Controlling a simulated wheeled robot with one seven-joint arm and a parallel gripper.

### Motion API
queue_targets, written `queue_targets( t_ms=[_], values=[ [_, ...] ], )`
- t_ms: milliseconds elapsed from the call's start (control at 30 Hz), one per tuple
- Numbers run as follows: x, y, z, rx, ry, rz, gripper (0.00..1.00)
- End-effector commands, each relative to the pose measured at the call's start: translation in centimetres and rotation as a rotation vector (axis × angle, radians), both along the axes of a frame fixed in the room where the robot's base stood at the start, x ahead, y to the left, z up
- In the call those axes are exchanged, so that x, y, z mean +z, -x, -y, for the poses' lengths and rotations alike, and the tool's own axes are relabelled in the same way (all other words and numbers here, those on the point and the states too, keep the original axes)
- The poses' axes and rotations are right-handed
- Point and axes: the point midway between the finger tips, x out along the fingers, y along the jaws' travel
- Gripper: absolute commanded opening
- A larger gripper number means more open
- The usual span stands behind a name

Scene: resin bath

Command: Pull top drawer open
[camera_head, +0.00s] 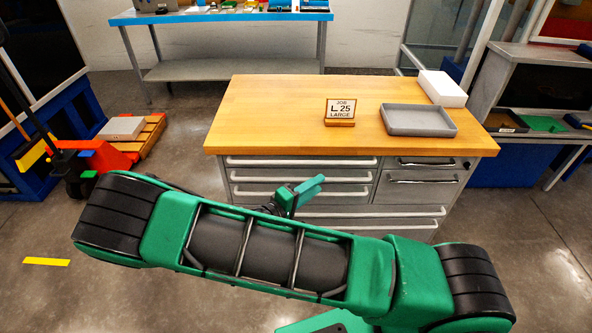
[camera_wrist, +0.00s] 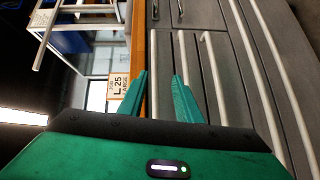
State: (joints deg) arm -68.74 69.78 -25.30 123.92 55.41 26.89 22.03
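The grey cabinet has a wooden top (camera_head: 270,100) and several drawers with long pale bar handles. The top drawer handle (camera_head: 300,161) runs just under the wooden edge; it shows upright in the turned wrist view (camera_wrist: 154,75). My gripper (camera_head: 302,192) is in front of the cabinet's left drawers, partly hidden by my arm. In the wrist view its two green fingers (camera_wrist: 160,80) are apart and empty, and the top handle lies between them in the picture. The gap in depth to the handle cannot be told. The drawers look shut.
A job sign (camera_head: 340,110), a grey tray (camera_head: 418,120) and a white box (camera_head: 442,88) stand on the cabinet top. Smaller drawers (camera_head: 420,185) are at the right. An orange pallet jack (camera_head: 105,155) is at the left.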

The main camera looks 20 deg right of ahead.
Motion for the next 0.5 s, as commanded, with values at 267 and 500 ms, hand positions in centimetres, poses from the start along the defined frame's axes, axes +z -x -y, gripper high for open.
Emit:
queue_targets(
  t_ms=[267,500],
  values=[
    [-1.9,-1.4,-6.9,0.296,0.184,0.091,0.31],
    [-2.4,-1.7,-9.1,0.393,0.237,0.124,0.31]
  ],
)
